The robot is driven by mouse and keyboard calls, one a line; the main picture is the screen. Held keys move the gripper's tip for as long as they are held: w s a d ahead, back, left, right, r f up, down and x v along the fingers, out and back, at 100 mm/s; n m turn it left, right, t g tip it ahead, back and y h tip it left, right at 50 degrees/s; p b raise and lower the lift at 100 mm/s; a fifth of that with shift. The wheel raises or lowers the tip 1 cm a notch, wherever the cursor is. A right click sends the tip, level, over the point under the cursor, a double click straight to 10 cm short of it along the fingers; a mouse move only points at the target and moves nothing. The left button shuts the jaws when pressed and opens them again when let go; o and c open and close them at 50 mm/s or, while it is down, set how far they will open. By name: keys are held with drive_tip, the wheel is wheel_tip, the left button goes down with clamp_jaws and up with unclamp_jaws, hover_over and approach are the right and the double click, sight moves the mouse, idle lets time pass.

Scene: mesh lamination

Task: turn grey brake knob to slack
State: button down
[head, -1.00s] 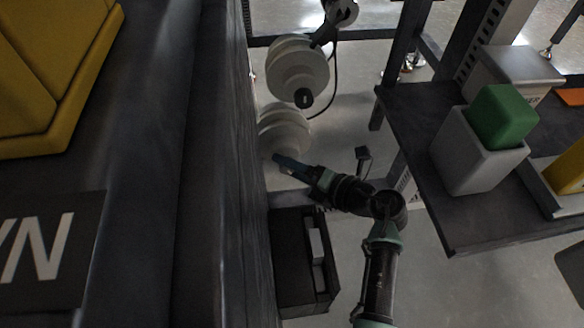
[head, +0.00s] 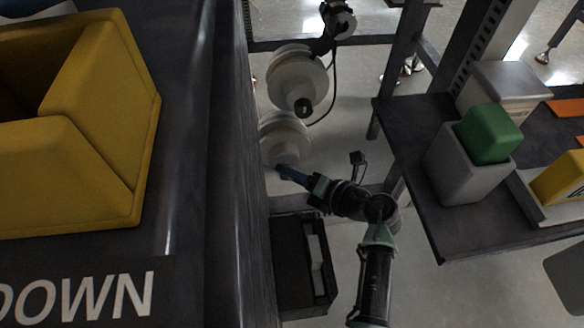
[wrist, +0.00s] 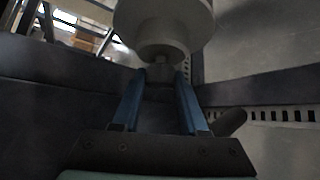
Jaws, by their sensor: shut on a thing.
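My gripper (head: 281,168) reaches the front end of the lower pale roll (head: 285,138), with its blue fingers pointing at the roll's hub. In the wrist view, the two blue fingers (wrist: 160,78) are shut on a small grey knob (wrist: 160,72) below the pale round roll (wrist: 165,25). In the head view the knob is hidden at the fingertips. I cannot make out any pointer or slack marking on it.
An upper pale roll (head: 297,80) with a dark hub end sits behind the lower one. A dark machine wall (head: 225,200) runs close on the left. A black open box (head: 300,262) is below the arm. A dark shelf (head: 465,215) with a green block (head: 489,134) stands at right.

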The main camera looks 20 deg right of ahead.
drive_tip(key=n+g+h+p, duration=0.1)
drive_tip(key=h+p, duration=0.1)
drive_tip(key=p, duration=0.4)
drive_tip(key=n+g+h+p, duration=0.1)
drive_tip(key=h+p, duration=0.1)
drive_tip(key=p, duration=0.5)
drive_tip(key=n+g+h+p, duration=0.1)
drive_tip(key=n+h+p, duration=0.1)
drive_tip(key=p, duration=0.5)
drive_tip(key=shift+a+r, duration=0.35)
drive_tip(key=shift+r, duration=0.05)
drive_tip(key=shift+h+p, duration=0.3)
drive_tip(key=shift+p, duration=0.1)
drive_tip(key=shift+f+n+h+p, duration=0.2)
drive_tip(key=shift+n+h+p, duration=0.1)
drive_tip(key=shift+p, duration=0.2)
drive_tip(key=shift+c, duration=2.2)
unclamp_jaws()
drive_tip(key=shift+w, duration=0.1)
